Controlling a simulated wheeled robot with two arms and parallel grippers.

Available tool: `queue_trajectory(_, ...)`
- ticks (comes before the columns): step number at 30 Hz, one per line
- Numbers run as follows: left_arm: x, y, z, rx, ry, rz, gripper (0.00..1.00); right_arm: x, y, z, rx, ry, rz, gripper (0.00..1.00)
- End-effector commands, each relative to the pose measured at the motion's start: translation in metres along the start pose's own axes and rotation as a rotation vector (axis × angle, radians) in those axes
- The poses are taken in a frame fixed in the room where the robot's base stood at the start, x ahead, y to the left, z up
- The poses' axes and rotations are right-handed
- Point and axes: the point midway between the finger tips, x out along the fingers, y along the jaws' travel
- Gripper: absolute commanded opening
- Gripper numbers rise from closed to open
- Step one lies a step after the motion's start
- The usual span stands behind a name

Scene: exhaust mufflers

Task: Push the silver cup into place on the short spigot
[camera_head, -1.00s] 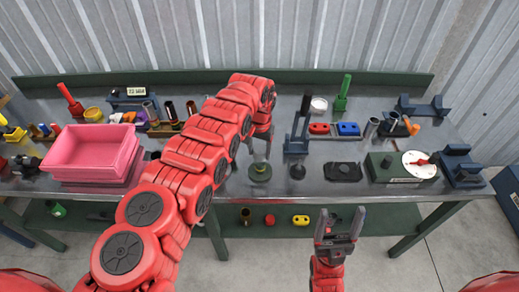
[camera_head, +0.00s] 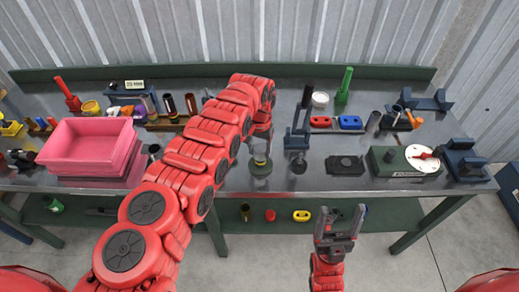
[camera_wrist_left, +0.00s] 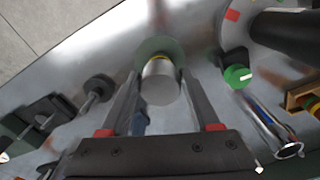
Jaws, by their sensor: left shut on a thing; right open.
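The silver cup (camera_wrist_left: 161,82) sits between the two fingers of my left gripper (camera_wrist_left: 160,100) in the left wrist view, over a round green base (camera_wrist_left: 158,46). A yellow band shows at the cup's far edge. In the head view my left gripper (camera_head: 262,138) is above the green base (camera_head: 260,169), with the cup (camera_head: 260,157) just over it. The short spigot is hidden by the cup, so I cannot tell how deep it sits. My right gripper (camera_head: 338,222) is open and empty in front of the bench.
A press-like stand (camera_head: 298,138) and a dark plate (camera_head: 345,165) stand to the right of the base. A pink bin (camera_head: 90,150) is at the left. A dial box (camera_head: 405,160) is at the right. Bare bench lies around the base.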

Motion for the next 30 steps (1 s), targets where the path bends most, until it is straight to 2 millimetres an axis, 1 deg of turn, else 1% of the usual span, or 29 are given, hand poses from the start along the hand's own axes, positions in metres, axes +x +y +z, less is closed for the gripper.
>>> queue_trajectory(7,0.0081,0.0000,-0.0002,0.000,0.000,0.000,0.14,-0.0074,-0.0004,0.0012,0.000,0.000,0.000,0.74)
queue_trajectory(24,0.0095,0.0004,0.0007,0.000,-0.002,0.001,0.14,-0.0076,-0.0004,0.0013,0.000,0.000,0.000,0.74)
queue_trajectory(25,0.0096,0.0004,0.0008,0.000,-0.003,0.001,0.64,-0.0077,-0.0004,0.0013,0.000,0.000,0.000,0.74)
queue_trajectory(29,0.0093,0.0003,0.0006,0.000,-0.002,0.000,0.88,-0.0077,-0.0004,0.0013,0.000,0.000,0.000,0.74)
queue_trajectory(30,0.0091,0.0003,0.0005,0.000,-0.002,0.000,0.95,-0.0076,-0.0004,0.0013,0.000,0.000,0.000,0.74)
